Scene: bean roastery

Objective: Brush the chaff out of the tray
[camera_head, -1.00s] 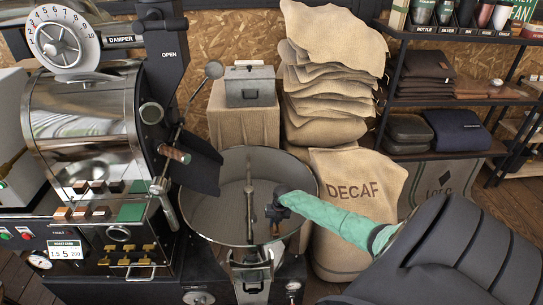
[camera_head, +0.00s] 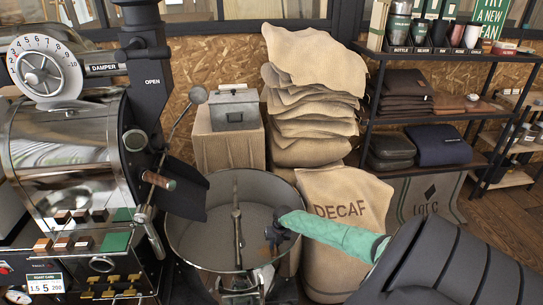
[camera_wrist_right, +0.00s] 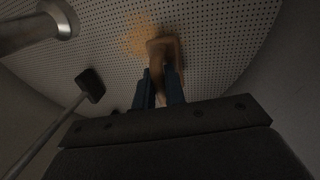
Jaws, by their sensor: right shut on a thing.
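The tray (camera_head: 190,245) is a round metal pan with a perforated floor, in front of the roaster. A patch of orange-brown chaff (camera_wrist_right: 135,38) lies on its floor in the wrist view. My right gripper (camera_head: 283,226), in a green sleeve, is inside the tray at its right side. It is shut on a brown wooden brush (camera_wrist_right: 163,52), held down close to the floor beside the chaff. The brush's bristles are hard to make out. My left gripper is not in view.
A central post with stirring arms (camera_head: 237,225) stands in the tray, left of my right gripper. The roaster (camera_head: 70,150) and its dark chute (camera_head: 185,190) stand at the left. A DECAF sack (camera_head: 345,205) stands close behind the tray's right rim. A shelf (camera_head: 430,105) is farther right.

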